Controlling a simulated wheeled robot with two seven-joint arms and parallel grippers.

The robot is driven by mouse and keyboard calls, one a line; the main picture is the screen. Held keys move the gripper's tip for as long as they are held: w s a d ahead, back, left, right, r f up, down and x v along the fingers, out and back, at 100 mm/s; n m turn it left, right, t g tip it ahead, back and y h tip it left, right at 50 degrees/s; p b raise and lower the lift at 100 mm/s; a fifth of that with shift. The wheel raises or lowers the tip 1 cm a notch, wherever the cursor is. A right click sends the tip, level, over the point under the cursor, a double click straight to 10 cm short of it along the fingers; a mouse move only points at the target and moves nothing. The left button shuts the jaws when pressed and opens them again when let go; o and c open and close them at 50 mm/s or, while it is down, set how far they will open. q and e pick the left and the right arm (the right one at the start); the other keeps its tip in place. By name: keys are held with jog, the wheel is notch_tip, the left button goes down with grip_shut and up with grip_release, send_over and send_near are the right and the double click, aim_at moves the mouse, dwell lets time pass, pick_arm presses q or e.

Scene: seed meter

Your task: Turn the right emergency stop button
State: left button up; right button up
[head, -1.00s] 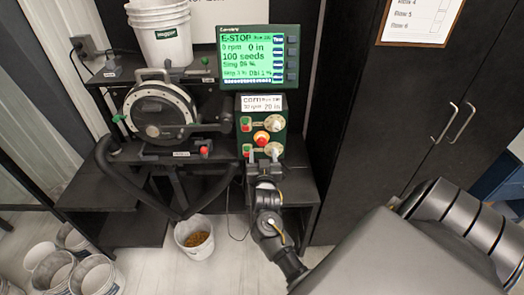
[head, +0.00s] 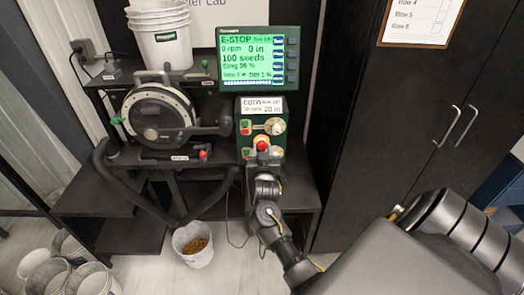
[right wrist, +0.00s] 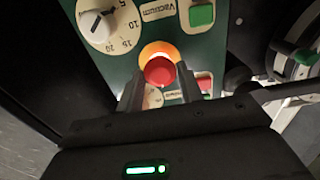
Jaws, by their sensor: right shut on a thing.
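The right emergency stop button (head: 262,144) is a red knob with a yellow-orange ring on the front of the green control box (head: 246,136). It also shows in the right wrist view (right wrist: 160,71), between the two dark fingers. My right gripper (head: 263,153) reaches up from below and is shut on the red knob; it also shows in the right wrist view (right wrist: 160,88). The gripper hides the lower part of the box front in the head view. My left gripper is not in view.
A green screen (head: 252,62) above the box reads E-STOP. A white dial (right wrist: 96,25) and a green button (right wrist: 202,14) are close by on the panel. Another red button (head: 204,153) is to the left, below the round seed meter (head: 158,115). A dark cabinet (head: 385,120) stands right.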

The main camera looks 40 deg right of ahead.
jog(key=shift+m, duration=0.3)
jog(key=shift+c, duration=0.3)
jog(key=m+b, duration=0.1)
jog(key=m, duration=0.3)
jog(key=shift+b, duration=0.3)
jog(key=shift+r+m, duration=0.1)
jog(key=shift+m, duration=0.8)
jog(key=o, duration=1)
